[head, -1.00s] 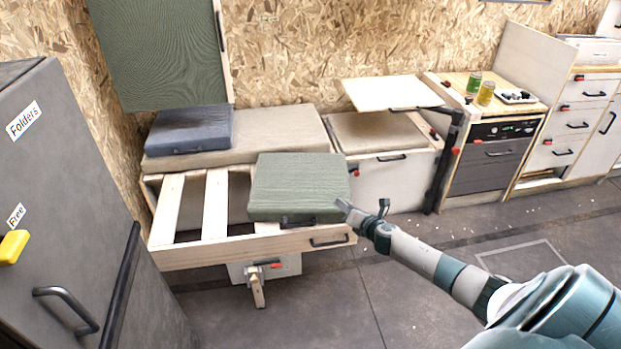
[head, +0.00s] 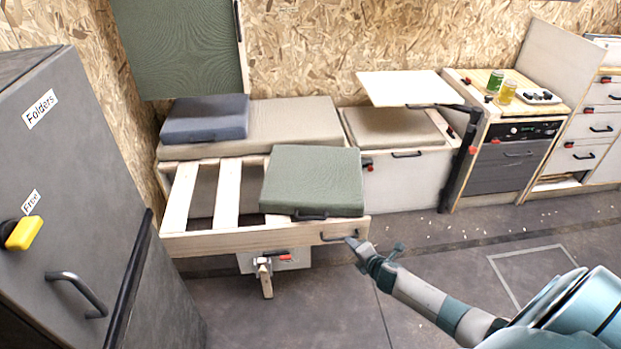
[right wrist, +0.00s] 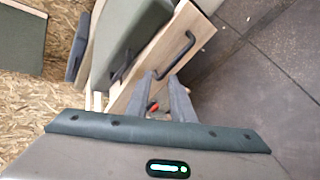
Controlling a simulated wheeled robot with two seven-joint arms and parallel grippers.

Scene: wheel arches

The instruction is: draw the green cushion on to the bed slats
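The green cushion (head: 312,178) lies on the right end of the pull-out bed slats (head: 228,192), with a dark handle (head: 310,215) on its front edge. The slats to its left are bare. My right gripper (head: 353,242) is just in front of the slat frame's front board, near the board's dark handle (head: 340,236), below the cushion. In the right wrist view its fingers (right wrist: 163,88) are apart and empty, pointing toward the board. The cushion (right wrist: 128,38) and board handle (right wrist: 177,55) show beyond them. My left gripper is out of view.
A blue-grey cushion (head: 204,118) rests on a beige bench cushion (head: 295,122) behind the slats. A grey cabinet (head: 75,190) stands close at left. A raised board (head: 408,88) tops the bench at right. The floor in front is clear.

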